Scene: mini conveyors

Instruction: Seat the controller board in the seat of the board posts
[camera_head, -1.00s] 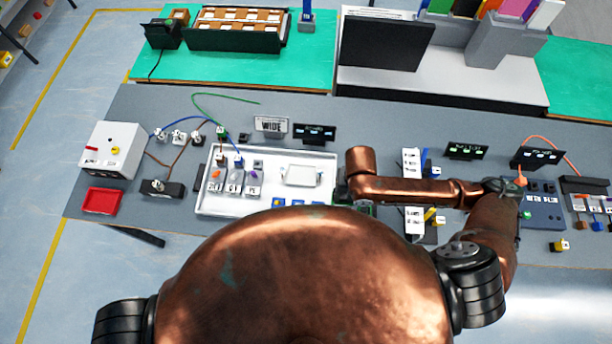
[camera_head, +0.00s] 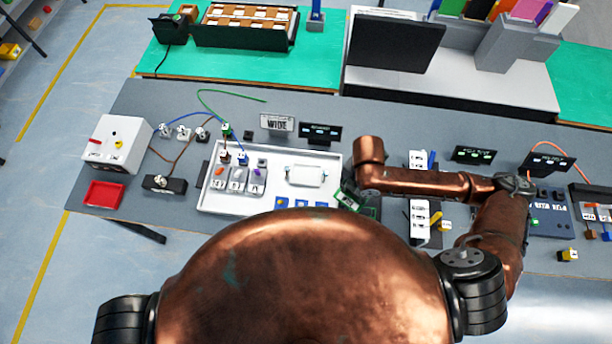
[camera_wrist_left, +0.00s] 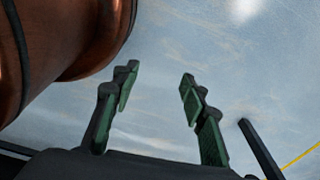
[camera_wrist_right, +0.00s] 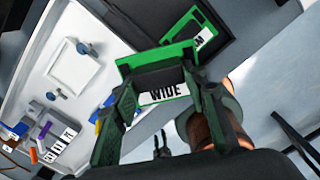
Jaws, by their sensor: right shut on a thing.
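My right gripper (camera_wrist_right: 162,78) is shut on the green controller board (camera_wrist_right: 125,68), whose white label reads "WIDE". In the head view the board (camera_head: 347,201) shows at the right edge of the white tray (camera_head: 268,213), partly hidden by my arm. A raised white frame (camera_wrist_right: 73,70) with small blue-grey knobs beside it lies in the tray, apart from the board. It also shows in the head view (camera_head: 306,175). I cannot tell for certain whether it is the seat of the board posts. My left gripper (camera_wrist_left: 159,78) is open and empty over the floor.
A second green board (camera_wrist_right: 200,35) lies on a dark holder beside the tray. A white strip (camera_head: 419,200) stands to the right.

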